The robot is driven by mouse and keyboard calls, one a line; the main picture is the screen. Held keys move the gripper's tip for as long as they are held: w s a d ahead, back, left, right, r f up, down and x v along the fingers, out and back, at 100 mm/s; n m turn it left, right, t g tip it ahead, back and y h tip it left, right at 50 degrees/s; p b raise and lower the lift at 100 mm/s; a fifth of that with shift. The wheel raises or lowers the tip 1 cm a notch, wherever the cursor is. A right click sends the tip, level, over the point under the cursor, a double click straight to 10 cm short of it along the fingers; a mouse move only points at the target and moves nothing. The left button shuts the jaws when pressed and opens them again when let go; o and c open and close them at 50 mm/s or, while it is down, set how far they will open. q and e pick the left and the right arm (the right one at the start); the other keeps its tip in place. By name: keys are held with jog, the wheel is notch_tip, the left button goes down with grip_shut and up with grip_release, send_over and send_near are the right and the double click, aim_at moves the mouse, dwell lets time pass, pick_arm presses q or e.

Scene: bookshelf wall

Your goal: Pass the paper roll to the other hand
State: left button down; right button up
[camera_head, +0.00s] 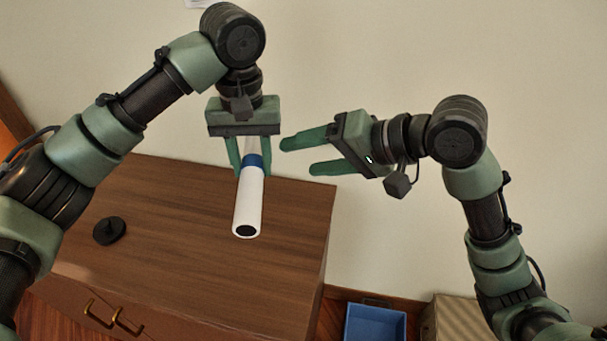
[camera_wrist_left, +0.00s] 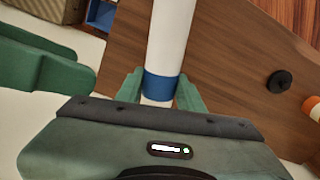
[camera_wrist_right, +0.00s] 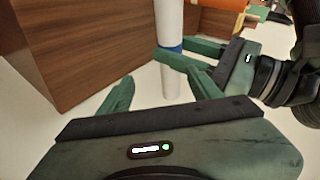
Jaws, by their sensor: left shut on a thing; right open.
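The paper roll (camera_head: 247,208) is a white tube with a blue band and a dark hole in its near end. My left gripper (camera_head: 251,172) is shut on it near the blue band and holds it above the brown cabinet. The roll also shows in the left wrist view (camera_wrist_left: 168,40), between the green fingers, and in the right wrist view (camera_wrist_right: 171,20). My right gripper (camera_head: 297,157) is open and empty, just right of the roll, with its fingers pointing left at it. In the right wrist view the roll stands beyond the two spread fingers, apart from them.
The brown wooden cabinet (camera_head: 180,240) with brass handles stands below the grippers. A black round object (camera_head: 109,230) lies on its top at the left. A blue bin (camera_head: 374,323) and a beige box (camera_head: 452,318) stand on the floor at the lower right. A pale wall is behind.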

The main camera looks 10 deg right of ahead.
jog(key=h, duration=0.1)
send_near(258, 193)
jog(key=w+r, duration=0.1)
jog(key=shift+g+h, duration=0.4)
jog(key=x, duration=1.1)
jog(key=shift+s+a+f, duration=0.1)
jog(key=shift+s+a, duration=0.15)
jog(key=shift+a, duration=0.05)
jog(key=c, duration=1.2)
pick_arm(q)
jog(key=c, duration=0.8)
grip_release()
pick_arm(e)
grip_shut()
